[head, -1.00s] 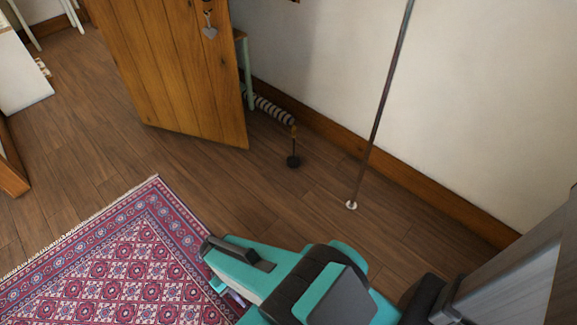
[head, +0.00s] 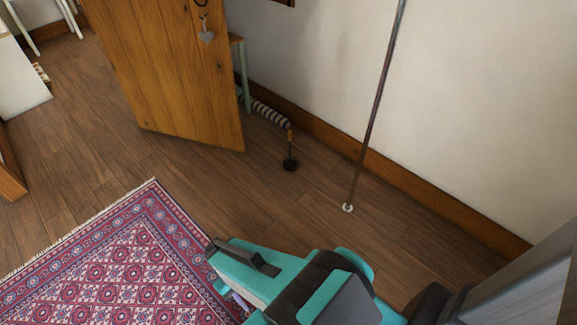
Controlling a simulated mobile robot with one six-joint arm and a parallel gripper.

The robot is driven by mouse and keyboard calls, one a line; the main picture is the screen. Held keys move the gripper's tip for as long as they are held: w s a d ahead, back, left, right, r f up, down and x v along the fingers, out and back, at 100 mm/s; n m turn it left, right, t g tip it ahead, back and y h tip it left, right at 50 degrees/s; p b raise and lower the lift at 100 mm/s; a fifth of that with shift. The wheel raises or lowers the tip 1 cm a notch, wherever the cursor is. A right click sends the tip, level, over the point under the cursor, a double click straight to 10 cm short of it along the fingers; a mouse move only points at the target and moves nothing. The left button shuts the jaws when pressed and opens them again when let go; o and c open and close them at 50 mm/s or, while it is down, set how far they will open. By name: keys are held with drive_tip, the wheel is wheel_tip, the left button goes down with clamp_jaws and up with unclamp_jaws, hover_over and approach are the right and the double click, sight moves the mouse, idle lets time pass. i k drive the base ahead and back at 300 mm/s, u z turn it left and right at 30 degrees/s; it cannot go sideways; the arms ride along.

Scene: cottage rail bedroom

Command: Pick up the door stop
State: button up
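The door stop (head: 290,163) seems to be the small upright thing on the wooden floor, with a round black base, a thin dark stem and a brownish top. It stands near the wall, just right of the open wooden door (head: 175,75). My arm comes in from the lower right, with its teal and black links over the floor and the rug edge. My gripper's fingers cannot be made out clearly. The arm's end is well short of the door stop, nearer the camera, and does not touch it.
A grey-striped roll (head: 268,112) lies along the skirting behind the door stop. A thin metal pole (head: 369,130) stands on the floor to its right. A patterned red rug (head: 130,260) covers the lower left. Bare floor lies between the rug and the door stop.

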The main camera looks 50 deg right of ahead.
sight(290, 164)
drive_tip(key=z, duration=0.05)
drive_tip(key=i, duration=0.95)
drive_tip(key=u, duration=0.05)
